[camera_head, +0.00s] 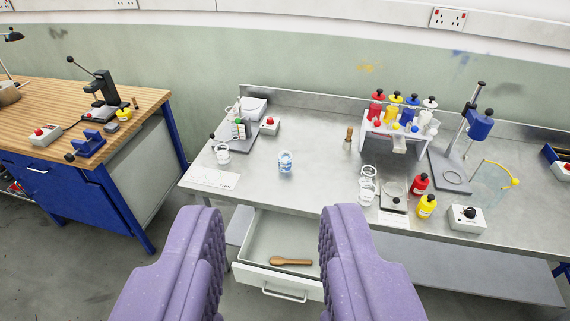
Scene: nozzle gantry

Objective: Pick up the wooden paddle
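The wooden paddle (291,261) is a small brown, spoon-like piece. It lies flat inside the open white drawer (284,231) under the grey metal bench (318,180), close to the drawer's front wall. My gripper (272,218) shows as two purple, ribbed fingers at the bottom of the view. The fingers are wide apart and nothing is between their tips. The drawer and paddle show beyond the gap between them. The right finger hides part of the drawer's right side.
The bench carries a blue-and-white cup (286,162), a bottle rack (399,137), a red bottle (419,184), a yellow bottle (427,206) and a stand (470,135). A wooden-topped blue workbench (75,185) stands at left. Grey floor lies between the benches.

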